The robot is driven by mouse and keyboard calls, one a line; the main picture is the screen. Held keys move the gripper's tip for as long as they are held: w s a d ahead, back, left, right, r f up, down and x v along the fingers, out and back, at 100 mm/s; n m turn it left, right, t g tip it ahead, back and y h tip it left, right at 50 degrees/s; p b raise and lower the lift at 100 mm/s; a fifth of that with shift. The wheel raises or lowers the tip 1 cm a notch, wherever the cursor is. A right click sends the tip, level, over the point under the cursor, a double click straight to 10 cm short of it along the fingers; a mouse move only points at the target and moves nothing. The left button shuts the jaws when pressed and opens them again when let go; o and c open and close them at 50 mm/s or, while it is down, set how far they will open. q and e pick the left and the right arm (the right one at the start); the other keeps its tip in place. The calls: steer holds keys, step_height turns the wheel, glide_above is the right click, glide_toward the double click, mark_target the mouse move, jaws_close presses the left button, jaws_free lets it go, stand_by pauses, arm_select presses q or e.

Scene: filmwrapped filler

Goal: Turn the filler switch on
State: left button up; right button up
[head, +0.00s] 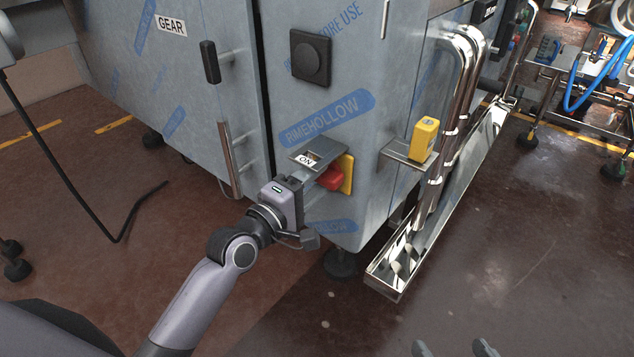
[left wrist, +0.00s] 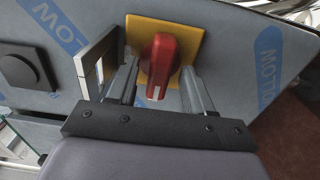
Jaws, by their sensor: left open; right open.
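The filler switch is a red rotary handle (head: 331,179) on a yellow plate (head: 347,174), on the front of the film-wrapped machine. A small shelf-like bracket with an "ON" label (head: 306,160) sits just above it. In the left wrist view the red handle (left wrist: 158,66) lies between the two fingers of my left gripper (left wrist: 160,90), with gaps on both sides. In the head view my left gripper (head: 318,180) reaches the switch from the lower left and is open. My right gripper (head: 453,348) shows only as fingertips at the bottom edge, apart and empty.
A black square knob (head: 311,57) is above the switch. A yellow box (head: 424,139) rests on a small bracket to the right. Shiny pipes (head: 455,95) and a metal tray (head: 400,262) run along the machine's right side. The floor at lower right is clear.

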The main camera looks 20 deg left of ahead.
arm_select(q)
steer(key=shift+w+d, duration=0.2)
steer(key=shift+w, duration=0.2)
jaws_close()
